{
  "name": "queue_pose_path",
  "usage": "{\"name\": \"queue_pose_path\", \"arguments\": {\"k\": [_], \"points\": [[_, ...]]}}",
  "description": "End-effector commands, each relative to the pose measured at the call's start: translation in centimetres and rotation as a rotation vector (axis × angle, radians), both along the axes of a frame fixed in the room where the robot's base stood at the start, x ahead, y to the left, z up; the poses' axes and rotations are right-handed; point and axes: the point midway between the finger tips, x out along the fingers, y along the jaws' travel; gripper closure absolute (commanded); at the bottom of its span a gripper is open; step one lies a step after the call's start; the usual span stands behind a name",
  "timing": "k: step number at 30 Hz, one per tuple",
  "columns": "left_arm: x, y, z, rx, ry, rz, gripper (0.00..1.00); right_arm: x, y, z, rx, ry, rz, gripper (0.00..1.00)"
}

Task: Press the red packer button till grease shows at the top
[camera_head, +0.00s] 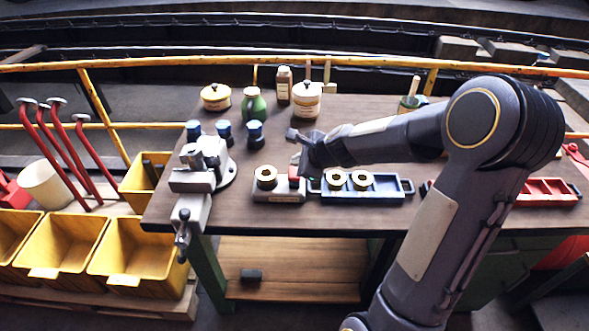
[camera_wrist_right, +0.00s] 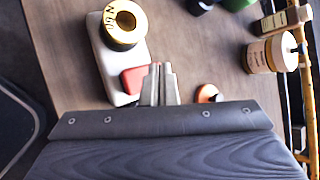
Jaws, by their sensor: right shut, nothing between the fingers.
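The packer is a pale grey block (camera_head: 279,194) on the bench with a brass ring (camera_head: 267,177) on its left end and a red button (camera_head: 294,176) at its right end. In the right wrist view the ring (camera_wrist_right: 124,24), block (camera_wrist_right: 113,68) and red button (camera_wrist_right: 133,80) show from above. The ring's centre is dark; I cannot make out grease there. My right gripper (camera_head: 299,166) is shut and empty, its tips (camera_wrist_right: 160,80) beside the button in the wrist view. I cannot tell whether they touch it. My left gripper is out of view.
A blue tray (camera_head: 398,190) with two brass rings stands right of the packer. A grey vice (camera_head: 193,180) stands to its left. Jars and a green bottle (camera_head: 254,106) stand behind. A red tray (camera_head: 548,191) lies at the right. Bare wood (camera_head: 245,215) lies in front.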

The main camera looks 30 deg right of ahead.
Motion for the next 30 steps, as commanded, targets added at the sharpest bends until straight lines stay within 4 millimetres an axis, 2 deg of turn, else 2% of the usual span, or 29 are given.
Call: {"name": "queue_pose_path", "arguments": {"k": [3, 12, 30], "points": [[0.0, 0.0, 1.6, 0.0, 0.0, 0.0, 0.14, 0.0, 0.0, 1.7, 0.0, -0.001, -0.001, 1.0], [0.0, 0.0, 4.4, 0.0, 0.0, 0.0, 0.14, 0.0, 0.0, 4.6, 0.0, -0.001, -0.001, 1.0], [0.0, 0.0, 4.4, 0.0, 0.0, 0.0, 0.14, 0.0, 0.0, 4.5, 0.0, 0.0, 0.0, 1.0]]}}
